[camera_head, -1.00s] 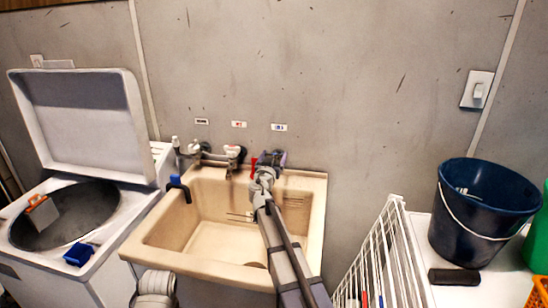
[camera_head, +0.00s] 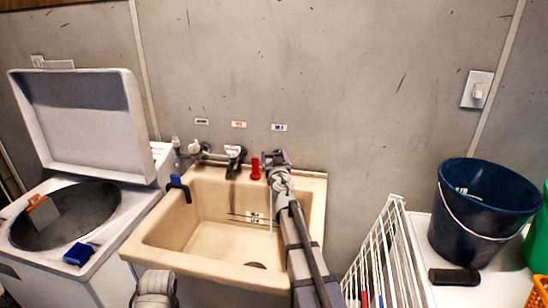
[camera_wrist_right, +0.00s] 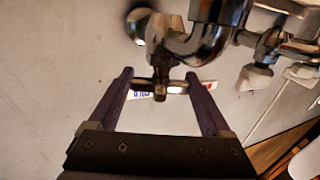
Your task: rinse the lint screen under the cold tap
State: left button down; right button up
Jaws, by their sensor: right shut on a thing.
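The cold tap's cross handle (camera_wrist_right: 160,88) is between the fingers of my right gripper (camera_wrist_right: 158,84) in the right wrist view. In the head view my right gripper (camera_head: 275,160) is at the wall taps, below the blue-marked label (camera_head: 279,127), and covers most of that tap. A thin pale vertical streak (camera_head: 270,215), which looks like running water, shows beside my right arm above the sink (camera_head: 150,247). A flat grey piece with an orange edge (camera_head: 43,212), possibly the lint screen, leans in the open washer drum. My left gripper is not in view.
More taps (camera_head: 233,153) and a red fitting (camera_head: 255,168) are left of my right gripper. The washer (camera_head: 115,225) with raised lid stands left. A white wire rack (camera_head: 372,250) and a dark blue bucket (camera_head: 475,220) are right. The sink basin looks mostly clear.

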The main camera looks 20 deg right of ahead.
jog(key=shift+n+t+y, duration=0.3)
jog(key=shift+n+y, duration=0.5)
jog(key=shift+y, duration=0.4)
jog(key=o, duration=1.2)
jog(key=shift+c, duration=0.2)
jog(key=shift+s, duration=0.1)
jog(key=s+a, duration=0.1)
jog(key=s, duration=0.6)
jog(key=shift+s+a, duration=0.2)
jog(key=shift+s, duration=0.05)
